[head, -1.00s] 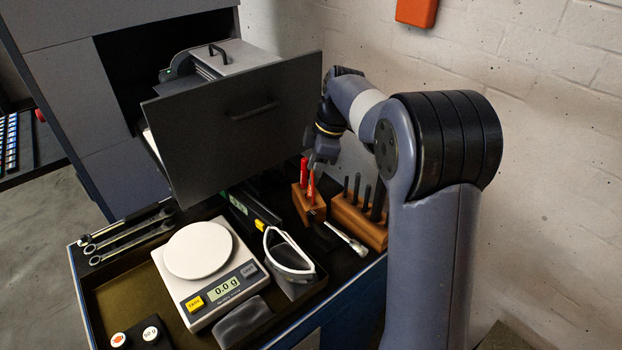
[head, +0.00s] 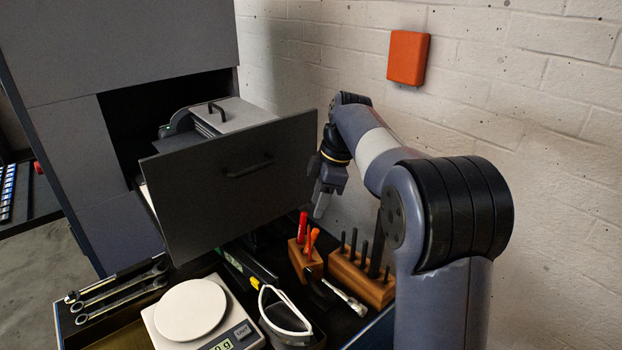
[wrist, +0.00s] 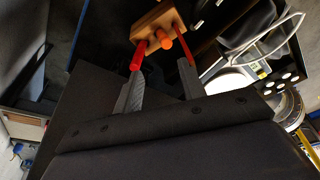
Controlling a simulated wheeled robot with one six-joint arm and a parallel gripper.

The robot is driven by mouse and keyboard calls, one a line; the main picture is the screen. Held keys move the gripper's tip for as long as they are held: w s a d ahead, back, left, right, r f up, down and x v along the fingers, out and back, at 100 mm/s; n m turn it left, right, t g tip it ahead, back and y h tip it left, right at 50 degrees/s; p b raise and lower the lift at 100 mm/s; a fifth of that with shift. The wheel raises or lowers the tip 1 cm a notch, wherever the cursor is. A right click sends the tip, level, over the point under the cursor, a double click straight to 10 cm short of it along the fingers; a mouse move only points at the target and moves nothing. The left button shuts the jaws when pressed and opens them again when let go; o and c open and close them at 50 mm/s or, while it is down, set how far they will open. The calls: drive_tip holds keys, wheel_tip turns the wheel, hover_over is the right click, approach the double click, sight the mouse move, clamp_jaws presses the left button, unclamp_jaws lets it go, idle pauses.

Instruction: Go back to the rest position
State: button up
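My gripper (head: 321,205) hangs in the air above and beyond the small wooden block (head: 299,259), beside the open drawer front. In the wrist view its two grey fingers (wrist: 160,82) stand apart with nothing held between them. The block holds a red-handled tool (head: 303,224) and an orange-handled tool (head: 312,240), both upright or slightly tilted. In the wrist view the block (wrist: 160,22) and both handles lie beyond the fingertips. My arm is bent, its elbow at the right of the head view.
The dark drawer front (head: 235,185) stands pulled out of the cabinet, close left of my gripper. A second wooden rack (head: 362,278), a scale (head: 190,310), white-framed goggles (head: 284,316) and wrenches (head: 120,290) are on the bench. An orange box (head: 408,57) is on the wall.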

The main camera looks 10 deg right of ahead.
drive_tip(key=p+x, duration=0.1)
drive_tip(key=x, duration=0.9)
drive_tip(key=shift+f, duration=0.1)
drive_tip(key=shift+d, duration=0.1)
